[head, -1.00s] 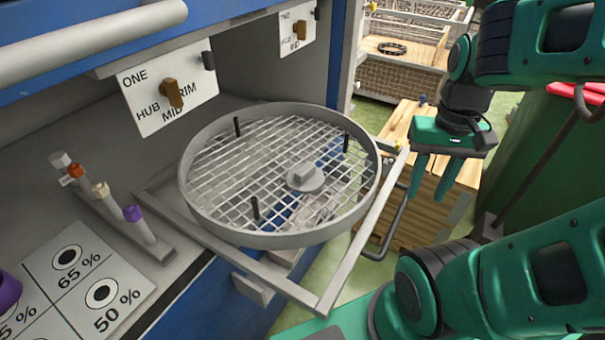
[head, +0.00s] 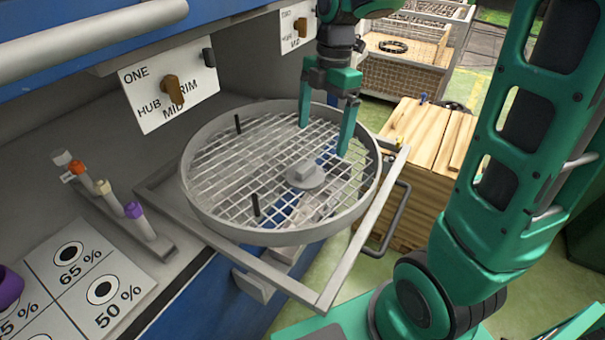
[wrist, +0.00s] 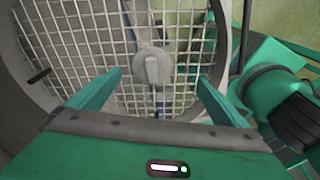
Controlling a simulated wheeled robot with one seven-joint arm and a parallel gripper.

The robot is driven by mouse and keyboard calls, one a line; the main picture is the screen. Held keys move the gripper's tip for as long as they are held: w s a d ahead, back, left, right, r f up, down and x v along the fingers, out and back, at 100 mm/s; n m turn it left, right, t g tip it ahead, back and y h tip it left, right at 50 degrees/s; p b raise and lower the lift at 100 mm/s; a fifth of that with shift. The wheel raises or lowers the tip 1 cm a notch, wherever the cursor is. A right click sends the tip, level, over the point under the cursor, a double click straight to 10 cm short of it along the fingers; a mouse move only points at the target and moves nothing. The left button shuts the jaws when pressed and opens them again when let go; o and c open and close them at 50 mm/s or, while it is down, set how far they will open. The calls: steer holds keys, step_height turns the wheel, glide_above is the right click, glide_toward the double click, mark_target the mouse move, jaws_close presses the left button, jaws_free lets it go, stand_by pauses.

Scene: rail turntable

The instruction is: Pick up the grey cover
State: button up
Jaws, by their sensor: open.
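The grey cover (head: 305,176), a small round disc with a raised block-shaped grip, lies at the middle of a round wire-mesh turntable (head: 196,208). In the wrist view the cover (wrist: 152,70) shows ahead, between my fingertips. My gripper (head: 324,140) is open and empty, its fingers pointing down over the far right part of the mesh. In the head view it is behind and above the cover, apart from it. My gripper (wrist: 160,78) also shows in the wrist view, with a wide gap between its fingers.
Dark upright pegs (head: 255,205) stand on the mesh inside the raised rim. A grey rail frame (head: 335,265) surrounds the turntable. A dial panel (head: 150,105) and a rack of coloured-cap tubes (head: 140,228) are at left. A wooden crate (head: 405,225) stands at right.

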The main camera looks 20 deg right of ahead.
steer(key=a+n, duration=0.1)
steer(key=w+a+f+n, duration=0.1)
steer(key=shift+w+a+n, duration=0.15)
steer(key=shift+w+n, duration=0.1)
steer(key=shift+n, duration=0.05)
glide_above(306, 165)
steer(key=f, duration=0.4)
steer(key=shift+w+d+f, duration=0.25)
steer(key=shift+d+f, duration=0.05)
steer(key=shift+d, duration=0.1)
steer(key=shift+s+a+f, duration=0.15)
steer(key=shift+f, duration=0.75)
steer(key=shift+s+a+f, duration=0.1)
steer(key=shift+a+f, duration=0.05)
steer(key=shift+f, duration=0.7)
steer(key=shift+s+a+f, duration=0.15)
steer(key=shift+f, duration=0.75)
steer(key=c, duration=1.5)
